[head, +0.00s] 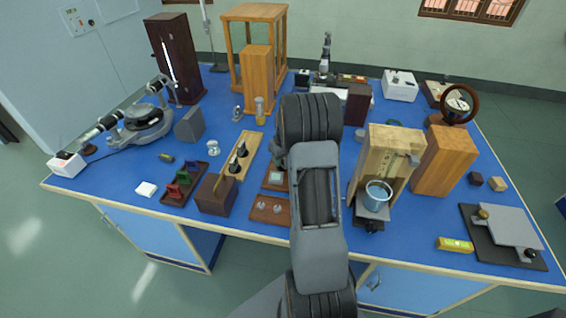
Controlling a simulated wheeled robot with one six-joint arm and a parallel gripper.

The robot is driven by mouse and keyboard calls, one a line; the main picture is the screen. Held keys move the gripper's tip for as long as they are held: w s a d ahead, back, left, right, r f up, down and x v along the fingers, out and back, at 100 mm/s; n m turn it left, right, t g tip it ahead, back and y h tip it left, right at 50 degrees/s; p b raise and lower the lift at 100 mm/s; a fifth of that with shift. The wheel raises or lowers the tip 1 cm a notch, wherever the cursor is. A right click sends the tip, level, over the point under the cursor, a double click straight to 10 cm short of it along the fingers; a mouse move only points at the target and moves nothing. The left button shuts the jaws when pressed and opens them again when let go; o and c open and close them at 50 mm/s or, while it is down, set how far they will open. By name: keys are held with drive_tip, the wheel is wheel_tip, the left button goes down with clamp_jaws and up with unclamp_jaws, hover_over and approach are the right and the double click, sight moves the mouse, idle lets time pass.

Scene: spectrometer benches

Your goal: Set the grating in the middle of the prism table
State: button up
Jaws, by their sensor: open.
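The spectrometer (145,118) stands at the left of the blue bench, with a round grey body and black-and-silver tubes. Its prism table is at the centre of the body, too small to make out clearly. I cannot tell for sure which thing is the grating. My arm rises through the middle of the picture over the bench. My gripper does not show; the arm hides whatever is behind it.
A dark rack (184,184) with red, green and blue pieces and a brown box (217,194) stand at the front left. A tall dark cabinet (175,58) stands behind the spectrometer. Right of my arm is a wooden stand (392,150) with a blue-grey cup (377,197).

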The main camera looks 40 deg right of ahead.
clamp_jaws()
idle(0.3)
drive_tip(key=shift+r, duration=0.1)
